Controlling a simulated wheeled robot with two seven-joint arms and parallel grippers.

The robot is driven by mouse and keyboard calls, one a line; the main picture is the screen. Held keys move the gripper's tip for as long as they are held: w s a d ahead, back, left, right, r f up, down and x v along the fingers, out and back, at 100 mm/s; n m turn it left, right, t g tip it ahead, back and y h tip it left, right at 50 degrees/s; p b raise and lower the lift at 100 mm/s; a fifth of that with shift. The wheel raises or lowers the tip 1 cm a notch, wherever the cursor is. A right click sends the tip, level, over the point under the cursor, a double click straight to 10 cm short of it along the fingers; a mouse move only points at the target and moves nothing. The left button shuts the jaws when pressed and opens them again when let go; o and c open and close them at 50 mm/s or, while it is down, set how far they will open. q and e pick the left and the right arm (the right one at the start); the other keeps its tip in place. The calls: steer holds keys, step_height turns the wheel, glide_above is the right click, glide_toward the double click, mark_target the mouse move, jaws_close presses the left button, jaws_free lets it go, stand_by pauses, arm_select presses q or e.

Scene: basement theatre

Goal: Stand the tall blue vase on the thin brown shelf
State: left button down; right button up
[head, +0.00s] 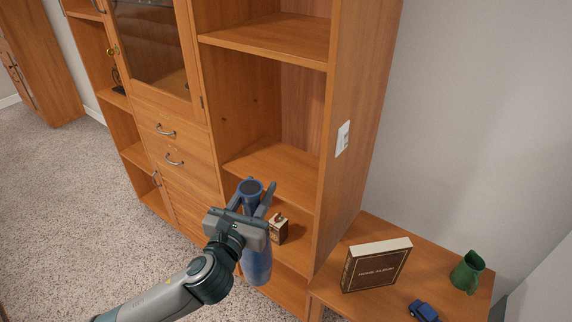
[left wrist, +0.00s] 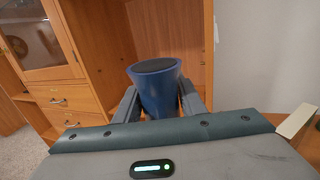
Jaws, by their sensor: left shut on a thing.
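The tall blue vase (head: 257,265) hangs upright in my left gripper (head: 254,198), in front of the wooden cabinet. Its dark round top shows between the fingers, and its lower body hangs below the gripper. In the left wrist view the flared blue vase (left wrist: 159,92) sits between both fingers of my left gripper (left wrist: 160,100). The cabinet's open right column has several thin brown shelves, including a middle one (head: 272,160) just behind the vase and an upper one (head: 275,38). I cannot tell which one the task names. My right gripper is not in view.
A small brown box-like object (head: 278,228) stands on a lower shelf beside the vase. A low wooden table (head: 335,285) at right holds a brown book (head: 375,267), a green pitcher (head: 467,272) and a blue toy car (head: 423,311). The middle shelf's visible top is bare.

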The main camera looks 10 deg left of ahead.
arm_select(q)
steer(key=w+a+r+h+p, duration=0.1)
steer(key=w+a+r+p, duration=0.1)
steer(key=w+r, duration=0.3)
steer(key=w+a+r+m+p, duration=0.1)
steer(key=w+a+r+p, duration=0.1)
steer(key=w+r+p, duration=0.3)
steer(key=w+a+r+h+p, duration=0.1)
steer(key=w+a+r+p, duration=0.2)
steer(key=w+r, duration=0.4)
steer(key=shift+h+p, duration=0.3)
steer(key=shift+p, duration=0.45)
